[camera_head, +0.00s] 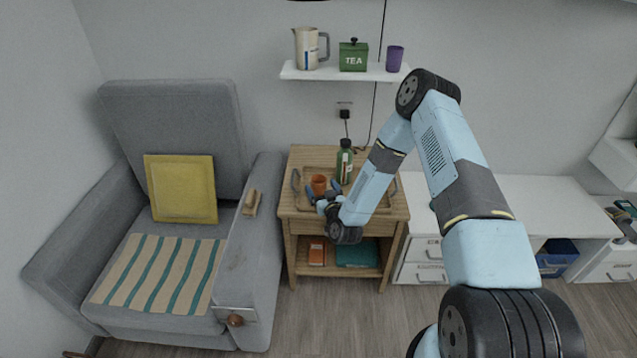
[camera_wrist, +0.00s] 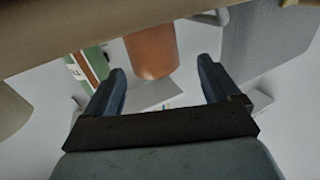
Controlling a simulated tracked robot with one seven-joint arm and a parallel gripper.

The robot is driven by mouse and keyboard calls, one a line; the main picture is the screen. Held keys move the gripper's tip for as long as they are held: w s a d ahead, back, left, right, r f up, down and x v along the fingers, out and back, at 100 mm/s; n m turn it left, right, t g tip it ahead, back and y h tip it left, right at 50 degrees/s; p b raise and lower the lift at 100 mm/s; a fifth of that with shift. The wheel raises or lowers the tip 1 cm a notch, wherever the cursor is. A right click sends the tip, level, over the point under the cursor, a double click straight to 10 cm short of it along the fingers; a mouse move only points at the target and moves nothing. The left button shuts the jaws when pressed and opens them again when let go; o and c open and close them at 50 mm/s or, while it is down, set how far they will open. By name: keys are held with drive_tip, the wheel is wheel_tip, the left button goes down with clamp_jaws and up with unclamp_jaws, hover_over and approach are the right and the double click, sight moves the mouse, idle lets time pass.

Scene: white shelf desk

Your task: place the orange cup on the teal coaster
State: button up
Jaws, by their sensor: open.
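The orange cup (camera_head: 319,184) stands on a wooden tray on the small wooden side table. My gripper (camera_head: 323,191) is open at the cup, with its blue fingers spread. In the wrist view the cup (camera_wrist: 152,52) shows beyond and between the two fingertips of my gripper (camera_wrist: 163,68), with space on both sides. I see no grip on it. A flat teal thing (camera_head: 357,252) lies on the table's lower shelf.
A green bottle (camera_head: 344,162) stands close to the cup on its right. An orange thing (camera_head: 317,252) lies on the lower shelf. A grey armchair (camera_head: 262,210) stands left of the side table (camera_head: 312,154). A white desk (camera_head: 540,190) is to the right.

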drive_tip(key=v, duration=0.9)
